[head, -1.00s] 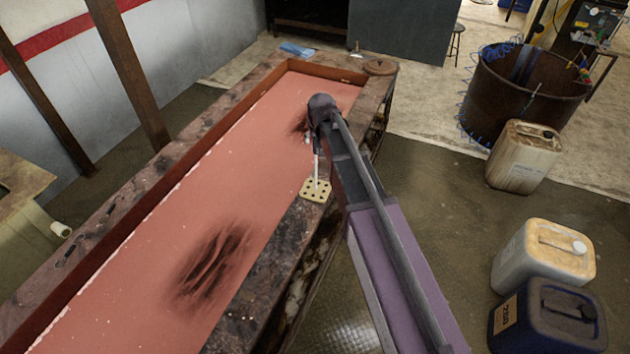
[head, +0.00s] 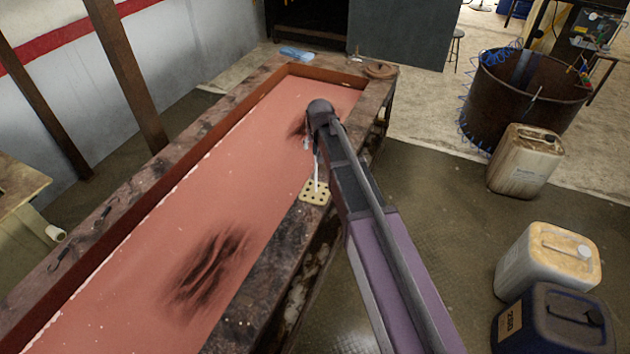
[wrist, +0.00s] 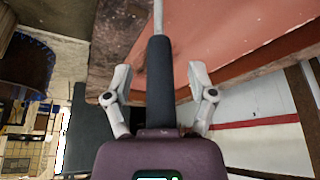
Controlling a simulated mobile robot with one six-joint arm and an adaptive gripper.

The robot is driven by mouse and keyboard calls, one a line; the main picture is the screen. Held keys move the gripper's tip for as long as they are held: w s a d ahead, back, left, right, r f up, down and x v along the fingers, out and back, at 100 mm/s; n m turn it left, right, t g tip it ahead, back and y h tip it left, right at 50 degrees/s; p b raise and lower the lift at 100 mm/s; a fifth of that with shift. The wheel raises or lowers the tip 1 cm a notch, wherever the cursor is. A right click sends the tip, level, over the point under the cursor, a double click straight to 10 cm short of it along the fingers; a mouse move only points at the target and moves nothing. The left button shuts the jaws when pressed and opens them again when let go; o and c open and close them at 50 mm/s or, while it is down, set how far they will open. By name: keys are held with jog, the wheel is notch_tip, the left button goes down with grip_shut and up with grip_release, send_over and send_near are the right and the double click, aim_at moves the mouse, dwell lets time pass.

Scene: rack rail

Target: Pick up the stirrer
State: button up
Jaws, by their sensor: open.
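The stirrer has a tan square plate with holes (head: 314,192) and a thin white shaft. In the head view the plate is on the near rim of the long trough, with the shaft rising to the end of my arm. In the wrist view the dark handle of the stirrer (wrist: 160,85) runs between the two fingers of my gripper (wrist: 158,67). The fingers are open, with a gap on each side of the handle. The plate is out of the wrist view. In the head view my arm hides the handle and most of my gripper.
The trough (head: 285,225) holds pink liquid with dark smears. A blue cloth (head: 296,54) lies on its far end. On the right floor stand a rusty drum (head: 525,95), a dirty canister (head: 525,160), a white canister (head: 548,262) and a dark blue canister (head: 552,322).

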grip_shut()
jog(key=shift+r, duration=0.15)
dwell(0.4)
notch_tip(320, 180, up, 3)
jog(key=p, duration=0.3)
jog(key=s+d+r+p, duration=0.1)
jog(key=s+d+p, duration=0.1)
jog(key=s+d, duration=0.8)
jog(key=shift+s+d+r, duration=0.35)
jog(key=shift+s+d, duration=0.05)
jog(key=shift+d, duration=0.55)
jog(key=shift+r+p, duration=1.55)
